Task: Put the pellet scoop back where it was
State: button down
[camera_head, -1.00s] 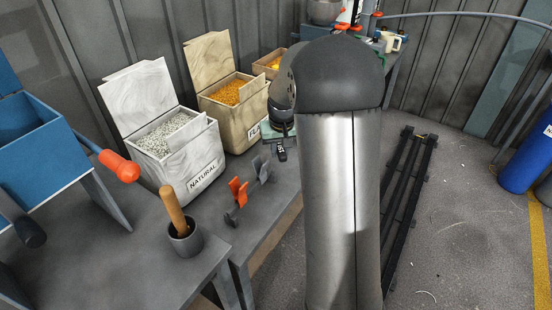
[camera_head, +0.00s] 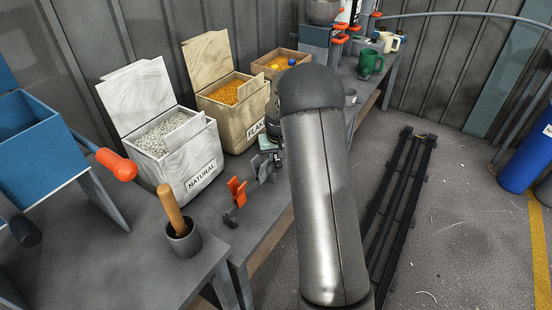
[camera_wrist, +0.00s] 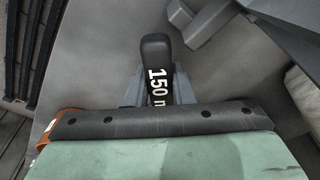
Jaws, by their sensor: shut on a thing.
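The scoop's black handle (camera_wrist: 156,60), with white "150 m" lettering, shows in the wrist view between the grey fingers of my gripper (camera_wrist: 157,92). My gripper is shut on it. The green and black body of my gripper fills the bottom of that view, and the scoop's bowl is not seen. In the head view my gripper (camera_head: 273,150) is partly behind my arm, low over the bench beside the bins. Contact between scoop and bench cannot be told.
A white "NATURAL" bin (camera_head: 190,160) with pale pellets and a tan bin (camera_head: 243,117) with orange pellets stand behind the brackets. A pot (camera_head: 183,240) with a wooden handle is at front left. A green mug (camera_head: 370,62) is at the back.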

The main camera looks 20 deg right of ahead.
jog(key=shift+f, duration=0.2)
jog(key=c, duration=1.3)
grip_release()
jog(key=shift+o, duration=0.2)
notch_tip(320, 180, up, 12)
jog(key=s+p, duration=0.1)
jog(key=s, duration=0.1)
jog(key=s+a+r+n, duration=0.1)
jog(key=s+a+r, duration=0.1)
jog(key=s+a, duration=0.45)
jog(key=s+a+r, duration=0.2)
jog(key=s+a, duration=0.2)
jog(key=s, duration=0.6)
jog(key=s+a+f+g, duration=0.1)
jog(key=s+a, duration=0.1)
jog(key=s, duration=0.6)
jog(key=s+a+f+n+g, duration=0.1)
jog(key=s+a, duration=0.2)
jog(key=s, duration=0.6)
jog(key=shift+s+f, duration=0.25)
jog(key=shift+f, duration=0.15)
